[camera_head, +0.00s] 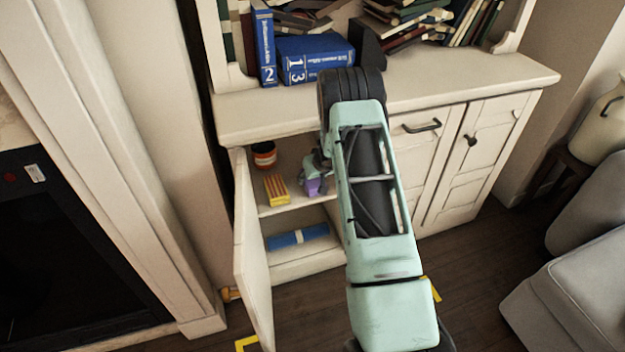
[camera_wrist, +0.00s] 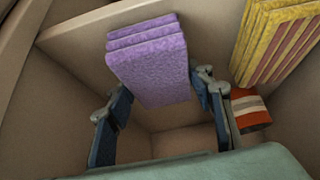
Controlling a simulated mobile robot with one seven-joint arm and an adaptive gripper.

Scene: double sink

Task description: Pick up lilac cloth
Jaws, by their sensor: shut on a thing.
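The lilac cloth (camera_head: 313,186) is a folded, layered block inside the open left compartment of the cabinet, at the shelf. In the wrist view the cloth (camera_wrist: 148,62) sits between the two fingers of my gripper (camera_wrist: 160,103). My gripper (camera_head: 317,170) is shut on it, one finger on each side. In the head view my arm and gripper hide part of the cloth. I cannot tell whether it still touches the shelf.
A yellow striped stack (camera_head: 276,188) and a dark jar with an orange band (camera_head: 264,155) stand left of the cloth. A blue roll (camera_head: 297,237) lies on the lower level. The open cabinet door (camera_head: 252,255) is at the left.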

